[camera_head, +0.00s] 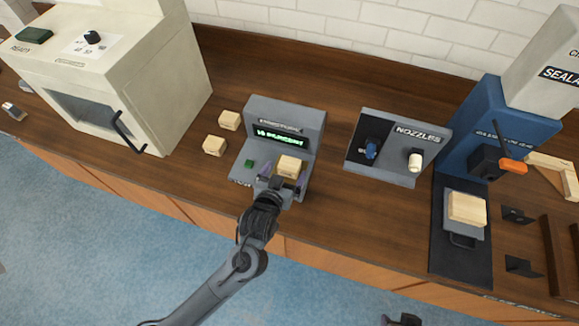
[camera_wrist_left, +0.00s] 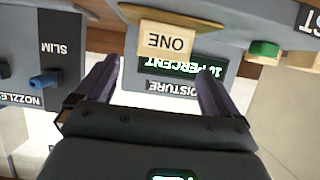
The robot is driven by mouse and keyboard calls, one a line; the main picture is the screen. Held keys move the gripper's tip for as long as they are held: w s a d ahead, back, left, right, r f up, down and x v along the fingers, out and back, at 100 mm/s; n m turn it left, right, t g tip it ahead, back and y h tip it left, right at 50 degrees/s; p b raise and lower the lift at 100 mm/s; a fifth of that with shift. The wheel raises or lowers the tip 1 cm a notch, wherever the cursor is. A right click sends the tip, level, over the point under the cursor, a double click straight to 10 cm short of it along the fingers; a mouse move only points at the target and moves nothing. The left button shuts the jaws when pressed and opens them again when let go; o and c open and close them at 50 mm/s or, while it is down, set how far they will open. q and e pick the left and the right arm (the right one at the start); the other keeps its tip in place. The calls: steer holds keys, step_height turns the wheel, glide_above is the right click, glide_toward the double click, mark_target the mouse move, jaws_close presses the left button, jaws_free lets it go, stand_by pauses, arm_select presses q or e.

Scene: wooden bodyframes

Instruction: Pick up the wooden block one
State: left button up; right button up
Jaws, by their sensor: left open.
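Wooden block one (camera_head: 289,166) sits on the grey moisture device, in front of its green display reading 10 percent. In the left wrist view the block (camera_wrist_left: 167,43) shows the word ONE upside down. My left gripper (camera_head: 282,180) is open at the block, with its two purple fingers toward the block's left and right sides. In the left wrist view the left gripper (camera_wrist_left: 160,80) has its fingertips apart, and the block lies just beyond and between them. I cannot tell whether either finger touches it. A small part of what may be my right gripper shows at the bottom edge of the head view.
Two more wooden blocks (camera_head: 229,120) and (camera_head: 214,146) lie left of the moisture device (camera_head: 285,113). A white oven (camera_head: 140,80) stands at left. The nozzle stand (camera_head: 400,135) and blue glue machine (camera_head: 460,150), holding a block (camera_head: 467,208), are at right.

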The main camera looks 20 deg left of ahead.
mark_target(289, 164)
arm_select(q)
steer(key=shift+b+x, duration=0.35)
steer(key=shift+x, duration=2.4)
steer(key=shift+f, duration=0.1)
steer(key=shift+s, duration=0.1)
steer(key=c, duration=1.2)
